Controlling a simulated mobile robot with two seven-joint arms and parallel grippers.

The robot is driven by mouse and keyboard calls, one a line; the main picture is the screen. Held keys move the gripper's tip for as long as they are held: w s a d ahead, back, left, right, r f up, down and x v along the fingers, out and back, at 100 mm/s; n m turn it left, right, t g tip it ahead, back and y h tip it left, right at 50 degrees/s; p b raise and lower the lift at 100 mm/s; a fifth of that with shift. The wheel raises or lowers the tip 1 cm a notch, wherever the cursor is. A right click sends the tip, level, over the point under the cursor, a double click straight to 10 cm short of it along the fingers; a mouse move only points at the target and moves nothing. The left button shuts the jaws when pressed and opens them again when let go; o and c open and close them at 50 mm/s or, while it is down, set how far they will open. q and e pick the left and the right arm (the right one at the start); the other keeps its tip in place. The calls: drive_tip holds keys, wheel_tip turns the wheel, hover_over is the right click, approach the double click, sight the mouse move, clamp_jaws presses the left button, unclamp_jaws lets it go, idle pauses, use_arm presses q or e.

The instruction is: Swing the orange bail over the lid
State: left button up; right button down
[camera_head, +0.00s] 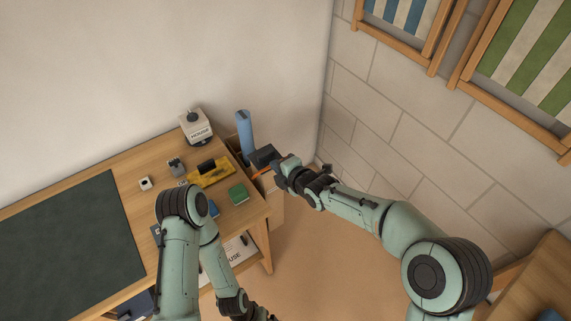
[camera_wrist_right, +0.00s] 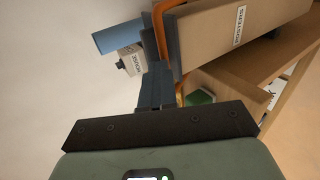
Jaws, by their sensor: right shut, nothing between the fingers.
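The orange bail (camera_wrist_right: 160,38) is a curved bar by the near end of a tan box (camera_wrist_right: 225,35) with a printed label in the right wrist view. In the head view only a short orange piece (camera_head: 262,172) shows beneath my right gripper (camera_head: 262,157). My right gripper's dark fingers (camera_wrist_right: 155,80) are shut and empty. They overlap the bail in the wrist view; whether they touch it I cannot tell. The lid cannot be made out clearly.
The wooden desk (camera_head: 125,170) holds a dark mat (camera_head: 65,245), a white labelled device (camera_head: 196,128), a yellow tray (camera_head: 212,174) and a green box (camera_head: 238,194). A blue cylinder (camera_head: 245,135) stands by the desk's right end. A block wall (camera_head: 400,100) rises at right; floor is open below.

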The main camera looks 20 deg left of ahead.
drive_tip(key=w+a+r+g+h+p, duration=0.1)
drive_tip(key=w+a+r+h+p, duration=0.1)
drive_tip(key=p, duration=0.2)
drive_tip(key=shift+g+p, duration=0.3)
drive_tip(key=shift+p, duration=0.1)
drive_tip(key=shift+w+a+f+h, duration=0.1)
drive_tip(key=shift+w+f+h, duration=0.05)
drive_tip(key=shift+h, duration=0.15)
drive_tip(key=shift+f, duration=0.35)
drive_tip(key=shift+s+r, duration=0.1)
drive_tip(key=shift+s, duration=0.2)
drive_tip(key=shift+w+a+r, duration=0.1)
drive_tip(key=shift+w+r, duration=0.05)
drive_tip(key=shift+r, duration=0.4)
drive_tip(key=shift+r+p, duration=0.3)
drive_tip(key=shift+p, duration=0.05)
use_arm(q)
drive_tip(key=w+r, duration=0.3)
drive_tip(key=r, duration=0.4)
drive_tip(key=shift+w+a, duration=0.15)
drive_tip(key=shift+a, duration=0.05)
drive_tip(key=shift+r, duration=0.1)
use_arm(e)
drive_tip(key=shift+r, duration=0.15)
